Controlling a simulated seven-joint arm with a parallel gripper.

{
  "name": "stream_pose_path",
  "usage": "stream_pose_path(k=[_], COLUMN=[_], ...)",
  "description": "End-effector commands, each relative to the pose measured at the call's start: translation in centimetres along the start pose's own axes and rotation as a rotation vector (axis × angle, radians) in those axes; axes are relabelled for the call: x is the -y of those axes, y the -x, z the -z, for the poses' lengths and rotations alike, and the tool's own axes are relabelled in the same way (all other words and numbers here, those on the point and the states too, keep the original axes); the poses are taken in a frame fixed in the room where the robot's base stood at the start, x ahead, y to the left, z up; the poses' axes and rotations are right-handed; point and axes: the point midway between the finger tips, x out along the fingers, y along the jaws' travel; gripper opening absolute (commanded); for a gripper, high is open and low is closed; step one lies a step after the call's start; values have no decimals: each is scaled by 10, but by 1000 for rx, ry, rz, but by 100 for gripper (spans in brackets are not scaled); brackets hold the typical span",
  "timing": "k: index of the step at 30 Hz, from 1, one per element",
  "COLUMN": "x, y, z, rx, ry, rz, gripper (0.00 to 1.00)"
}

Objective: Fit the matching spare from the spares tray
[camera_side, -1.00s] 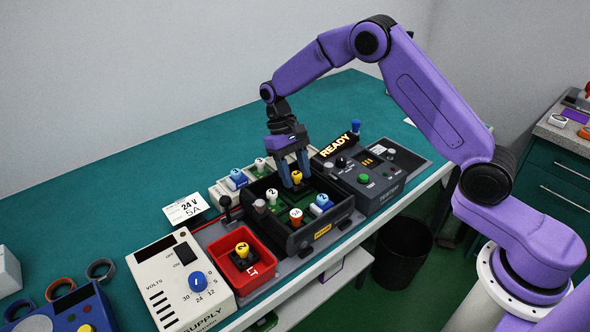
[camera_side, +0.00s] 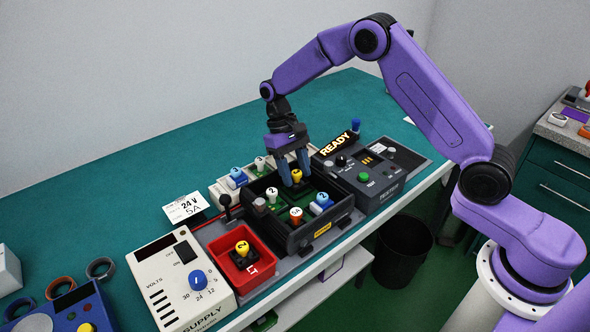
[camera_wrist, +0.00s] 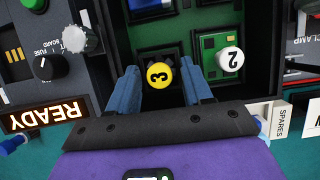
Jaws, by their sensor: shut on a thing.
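My gripper (camera_side: 296,176) points down into the far right part of the black rack (camera_side: 322,236). It is shut on a yellow-capped module (camera_side: 297,174), whose cap shows between the blue fingers in the wrist view (camera_wrist: 159,75). The fingers hide the module's lower body; I cannot tell whether it is fully seated. The spares tray (camera_wrist: 283,121) lies behind the rack, with a blue-capped module (camera_side: 237,175) and a white-capped one (camera_side: 260,163) there.
A red bin (camera_side: 228,272) left of the rack holds another yellow-capped module (camera_side: 242,250). The white supply unit (camera_side: 170,280) stands further left, with a 24 V card (camera_side: 186,207) behind. Right of the rack is the test unit (camera_side: 382,190) with a lit READY sign (camera_side: 337,145).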

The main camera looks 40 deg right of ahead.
Motion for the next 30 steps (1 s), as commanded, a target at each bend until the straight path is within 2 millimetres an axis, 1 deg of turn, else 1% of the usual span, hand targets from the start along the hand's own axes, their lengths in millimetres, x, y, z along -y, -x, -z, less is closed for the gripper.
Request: stream_pose_path(k=[17, 30], x=[0, -1], y=[-6, -7], z=[3, 3], rx=[0, 0], ry=[-1, -1], rz=[0, 0], gripper=[20, 20])
